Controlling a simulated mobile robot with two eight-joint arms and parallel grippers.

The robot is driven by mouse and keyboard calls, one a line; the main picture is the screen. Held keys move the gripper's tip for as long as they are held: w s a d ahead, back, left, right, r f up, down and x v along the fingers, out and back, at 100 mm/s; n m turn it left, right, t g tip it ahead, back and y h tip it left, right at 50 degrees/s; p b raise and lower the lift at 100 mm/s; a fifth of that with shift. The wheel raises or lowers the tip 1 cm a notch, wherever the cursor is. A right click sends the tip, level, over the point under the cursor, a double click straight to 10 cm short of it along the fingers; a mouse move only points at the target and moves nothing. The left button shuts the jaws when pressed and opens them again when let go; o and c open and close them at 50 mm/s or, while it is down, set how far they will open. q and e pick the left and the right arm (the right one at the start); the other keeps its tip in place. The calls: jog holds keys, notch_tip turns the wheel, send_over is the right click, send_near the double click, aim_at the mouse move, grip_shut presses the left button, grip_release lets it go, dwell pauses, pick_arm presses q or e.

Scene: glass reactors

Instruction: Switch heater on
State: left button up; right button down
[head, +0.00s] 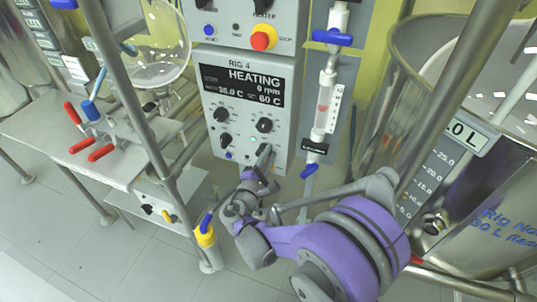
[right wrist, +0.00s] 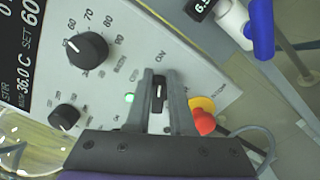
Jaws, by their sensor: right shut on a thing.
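The grey control box of Rig 4 (head: 213,112) fills the middle of the head view. Its black display (head: 242,86) reads HEATING, 0 rpm, 36.0 C and SET 60 C. My right gripper (head: 263,158) is at the lower right of the panel. In the right wrist view its two fingers (right wrist: 160,88) are shut on a small black switch knob (right wrist: 158,92) with a white mark, near the printed word ON. A small green lamp (right wrist: 129,97) is lit beside the knob. In the head view my fingers partly hide the knob. My left gripper is not in view.
Black dials (right wrist: 86,50) sit above and left of the switch. A red button with a yellow collar (right wrist: 203,118) is close to the right finger. A glass flow tube (head: 325,100) with blue valves stands right of the box.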

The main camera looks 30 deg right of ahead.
jog(key=shift+w+a+f, duration=0.1)
jog(key=shift+a+f, duration=0.05)
jog(key=shift+a, duration=0.05)
jog(key=c, duration=0.8)
grip_release()
jog(key=p+v, duration=0.1)
jog(key=v, duration=0.9)
jog(key=shift+s+a, duration=0.25)
jog(key=shift+s, duration=0.05)
